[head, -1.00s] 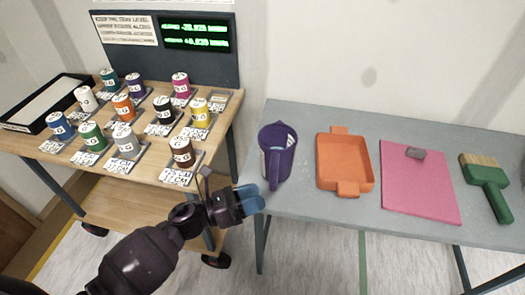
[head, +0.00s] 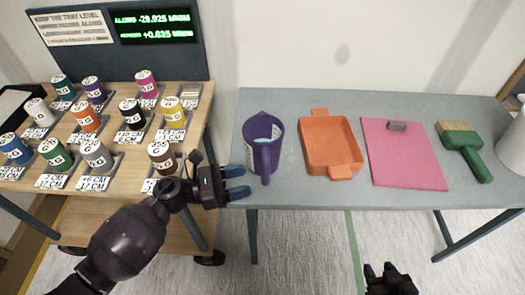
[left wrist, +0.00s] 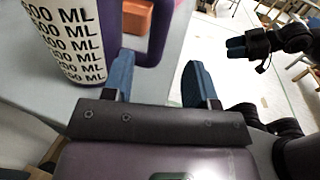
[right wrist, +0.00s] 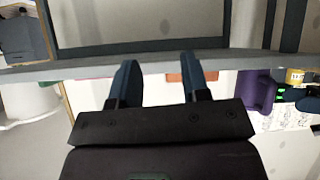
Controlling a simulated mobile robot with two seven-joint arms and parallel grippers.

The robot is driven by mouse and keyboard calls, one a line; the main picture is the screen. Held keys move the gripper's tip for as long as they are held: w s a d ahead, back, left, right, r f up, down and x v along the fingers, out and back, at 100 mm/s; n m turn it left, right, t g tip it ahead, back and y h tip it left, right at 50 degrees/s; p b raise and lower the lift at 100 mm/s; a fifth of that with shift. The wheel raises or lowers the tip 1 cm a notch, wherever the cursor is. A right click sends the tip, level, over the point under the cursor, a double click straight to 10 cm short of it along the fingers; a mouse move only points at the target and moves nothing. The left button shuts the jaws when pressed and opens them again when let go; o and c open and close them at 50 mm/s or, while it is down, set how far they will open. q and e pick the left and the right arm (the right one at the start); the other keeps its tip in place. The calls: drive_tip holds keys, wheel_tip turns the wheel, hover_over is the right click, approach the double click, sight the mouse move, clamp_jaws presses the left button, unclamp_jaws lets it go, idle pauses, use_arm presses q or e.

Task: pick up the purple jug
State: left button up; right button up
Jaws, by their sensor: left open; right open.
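The purple jug (head: 262,133) stands upright on the grey table near its left end, its handle toward the front edge. My left gripper (head: 238,182) is open and empty, just left of and in front of the jug at the table's front left corner. In the left wrist view the jug (left wrist: 110,25) with its white volume scale is close beyond the open fingers (left wrist: 160,85), its handle near the left finger. My right gripper (head: 388,280) is low at the bottom of the head view; in the right wrist view its fingers (right wrist: 162,82) are apart and empty.
An orange tray (head: 331,150), a pink clipboard (head: 402,160) and a green brush (head: 463,148) lie right of the jug. A white container (head: 514,145) stands at the right end. A wooden stand (head: 190,150) with several labelled cans is on the left.

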sight(264, 155)
use_arm(q)
drive_tip(key=x, duration=0.3)
drive_tip(key=shift+w+d, duration=0.1)
drive_tip(key=shift+r+p+x, duration=0.15)
drive_tip(key=shift+p+x, duration=0.1)
drive_tip(key=shift+x, duration=1.05)
drive_tip(key=shift+r+p+x, duration=0.15)
drive_tip(key=shift+p+x, duration=0.1)
drive_tip(key=shift+x, duration=1.1)
clamp_jaws()
